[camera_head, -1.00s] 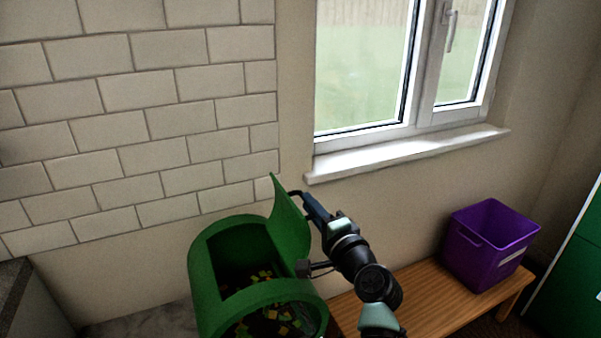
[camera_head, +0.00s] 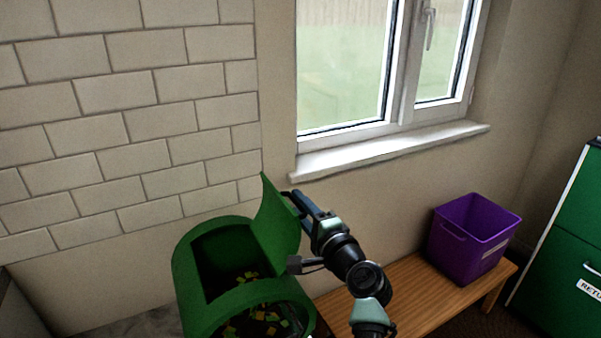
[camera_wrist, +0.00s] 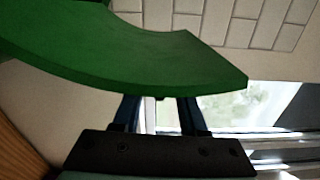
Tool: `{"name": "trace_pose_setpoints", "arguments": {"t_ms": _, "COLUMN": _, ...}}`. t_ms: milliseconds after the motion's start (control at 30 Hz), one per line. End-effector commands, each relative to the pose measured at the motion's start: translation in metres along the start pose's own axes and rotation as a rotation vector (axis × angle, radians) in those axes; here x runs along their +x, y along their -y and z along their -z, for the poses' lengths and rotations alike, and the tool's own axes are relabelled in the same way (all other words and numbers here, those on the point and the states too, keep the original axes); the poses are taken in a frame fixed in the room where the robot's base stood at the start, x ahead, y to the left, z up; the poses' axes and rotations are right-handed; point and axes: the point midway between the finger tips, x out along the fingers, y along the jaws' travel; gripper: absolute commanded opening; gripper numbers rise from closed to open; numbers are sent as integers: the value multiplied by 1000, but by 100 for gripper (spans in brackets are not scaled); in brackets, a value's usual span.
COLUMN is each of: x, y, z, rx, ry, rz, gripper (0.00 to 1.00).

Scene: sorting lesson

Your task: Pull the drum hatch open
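The green drum (camera_head: 185,268) stands at the lower middle of the head view. Its hatch (camera_head: 278,220), a curved green panel, is raised at the right side of the opening, and the drum's dark inside shows. My gripper (camera_head: 291,198) is at the hatch's right, outer side. In the wrist view the hatch (camera_wrist: 120,50) crosses the upper picture and hides the fingertips. The blue fingers of my gripper (camera_wrist: 158,108) are spread apart, with wall and window showing between them. I cannot see a handle clearly.
Several yellow, green and orange pieces (camera_head: 262,318) lie in the drum. A purple bin (camera_head: 465,240) stands on a wooden bench (camera_head: 415,300) to the right. A green cabinet (camera_head: 575,240) is at the far right. A window sill (camera_head: 390,150) juts out behind my arm.

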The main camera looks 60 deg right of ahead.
Motion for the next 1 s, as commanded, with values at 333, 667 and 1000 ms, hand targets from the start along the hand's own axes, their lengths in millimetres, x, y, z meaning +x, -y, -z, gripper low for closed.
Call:
{"name": "trace_pose_setpoints", "arguments": {"t_ms": 333, "x": -2, "y": 0, "z": 0, "rx": -1, "ry": -1, "rz": 0, "gripper": 45}}
{"name": "trace_pose_setpoints", "arguments": {"t_ms": 667, "x": -48, "y": -1, "z": 0, "rx": -2, "ry": -2, "rz": -1, "gripper": 45}}
{"name": "trace_pose_setpoints", "arguments": {"t_ms": 1000, "x": -111, "y": -2, "z": 0, "rx": -2, "ry": -1, "rz": -2, "gripper": 45}}
